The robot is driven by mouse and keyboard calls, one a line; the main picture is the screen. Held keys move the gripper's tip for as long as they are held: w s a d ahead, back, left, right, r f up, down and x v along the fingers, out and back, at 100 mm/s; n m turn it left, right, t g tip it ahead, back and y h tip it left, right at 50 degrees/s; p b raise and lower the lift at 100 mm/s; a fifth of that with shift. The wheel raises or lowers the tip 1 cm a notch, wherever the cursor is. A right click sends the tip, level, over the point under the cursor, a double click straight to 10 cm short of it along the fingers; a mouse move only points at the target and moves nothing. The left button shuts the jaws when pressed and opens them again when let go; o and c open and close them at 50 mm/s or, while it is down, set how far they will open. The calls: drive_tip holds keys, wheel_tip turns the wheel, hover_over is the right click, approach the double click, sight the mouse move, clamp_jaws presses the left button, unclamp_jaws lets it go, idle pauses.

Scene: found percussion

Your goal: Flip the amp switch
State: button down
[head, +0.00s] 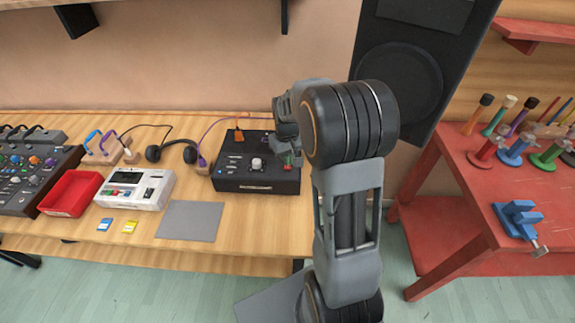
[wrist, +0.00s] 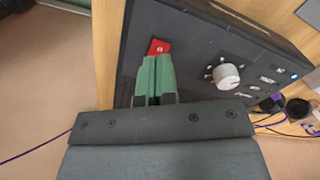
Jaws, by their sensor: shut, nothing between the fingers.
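The amp is a dark box (head: 240,184) on the wooden table in the head view, with a pale knob (head: 256,164) on its top. In the wrist view its black panel (wrist: 195,30) fills the upper middle, with the white knob (wrist: 228,76) to the right. A red switch (wrist: 159,46) shows on the panel, right at the tips of my green fingers. My gripper (wrist: 157,62) is shut and empty, its tips at the near edge of the switch; I cannot tell whether they touch. In the head view my gripper (head: 291,159) is over the amp's right end, partly hidden by my arm.
Left of the amp are a white device (head: 134,188), a red tray (head: 70,194), headphones (head: 172,151) and a mixer (head: 30,175). A grey mat (head: 190,221) lies in front. A large black speaker (head: 415,50) and a red bench (head: 480,200) stand to the right.

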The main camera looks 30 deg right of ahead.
drive_tip(key=shift+f+b, duration=0.95)
drive_tip(key=shift+f, duration=0.4)
idle(0.6)
drive_tip(key=shift+r, duration=0.15)
drive_tip(key=shift+r+p, duration=2.75)
drive_tip(key=shift+r, duration=0.7)
drive_tip(key=shift+f, duration=0.1)
drive_tip(key=s, duration=0.1)
drive_tip(key=s+a+m, duration=0.1)
drive_tip(key=s, duration=0.1)
drive_tip(key=shift+s+f, duration=0.15)
drive_tip(key=shift+f, duration=0.05)
drive_tip(key=s+a+r+t, duration=0.2)
drive_tip(key=s+a+r, duration=0.2)
drive_tip(key=s+r, duration=0.1)
drive_tip(key=s+a+r+n+t, duration=0.1)
drive_tip(key=s+a+r+t, duration=0.1)
drive_tip(key=s+a+r, duration=0.2)
drive_tip(key=shift+s+a+r, duration=0.25)
drive_tip(key=shift+s+r, duration=0.3)
drive_tip(key=shift+s, duration=1.35)
